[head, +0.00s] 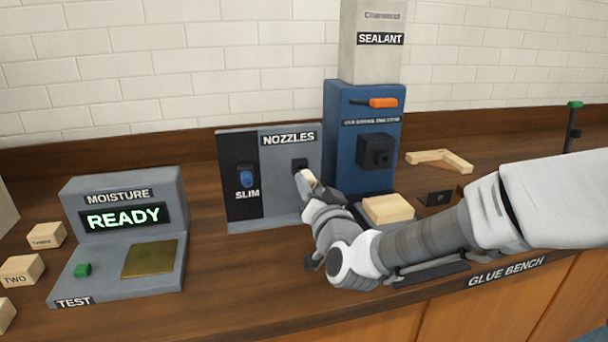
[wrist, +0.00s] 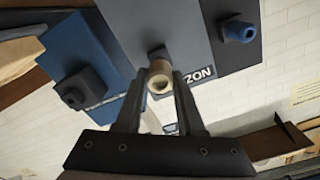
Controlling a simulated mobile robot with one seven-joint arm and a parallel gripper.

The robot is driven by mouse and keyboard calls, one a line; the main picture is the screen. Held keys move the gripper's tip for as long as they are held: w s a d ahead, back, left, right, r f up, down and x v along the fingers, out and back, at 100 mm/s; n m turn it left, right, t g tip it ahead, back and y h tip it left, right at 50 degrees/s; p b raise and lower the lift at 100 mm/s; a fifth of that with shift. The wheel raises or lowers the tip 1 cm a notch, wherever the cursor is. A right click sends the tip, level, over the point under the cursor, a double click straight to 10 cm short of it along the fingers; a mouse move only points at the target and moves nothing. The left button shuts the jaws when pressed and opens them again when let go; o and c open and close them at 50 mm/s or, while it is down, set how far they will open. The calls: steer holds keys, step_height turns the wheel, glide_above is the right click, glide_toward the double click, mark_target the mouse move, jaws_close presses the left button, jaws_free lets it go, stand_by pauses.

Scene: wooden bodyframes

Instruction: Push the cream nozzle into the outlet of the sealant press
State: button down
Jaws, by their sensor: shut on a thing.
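The cream nozzle (head: 306,177) is between the fingers of my gripper (head: 311,184), in front of the right-hand black holder of the nozzle rack (head: 281,201). In the wrist view the nozzle (wrist: 160,78) shows its round open end between the fingertips (wrist: 160,88). The black holder (wrist: 157,53) is right behind it; I cannot tell whether the nozzle is still seated there. The blue sealant press (head: 344,140) stands to the right of the rack. Its black square outlet (head: 377,153) is empty and faces the front; it also shows in the wrist view (wrist: 74,97).
A blue nozzle (head: 246,178) sits on the rack's SLIM side. A wooden block (head: 388,209) lies below the press outlet. The moisture tester (head: 127,245) reading READY stands at left, beside numbered blocks (head: 46,235). An L-shaped wooden piece (head: 440,159) lies right of the press.

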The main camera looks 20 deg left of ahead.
steer(key=w+d+p, duration=0.3)
steer(key=d+p, duration=0.2)
steer(key=d, duration=0.5)
steer(key=w+d+p, duration=0.3)
steer(key=d+p, duration=0.2)
steer(key=d, duration=0.5)
steer(key=shift+w, duration=0.25)
steer(key=shift+b+x, duration=0.6)
steer(key=shift+x, duration=2.25)
steer(key=shift+b, duration=0.6)
steer(key=shift+b+x, duration=0.3)
steer(key=shift+x, duration=1.05)
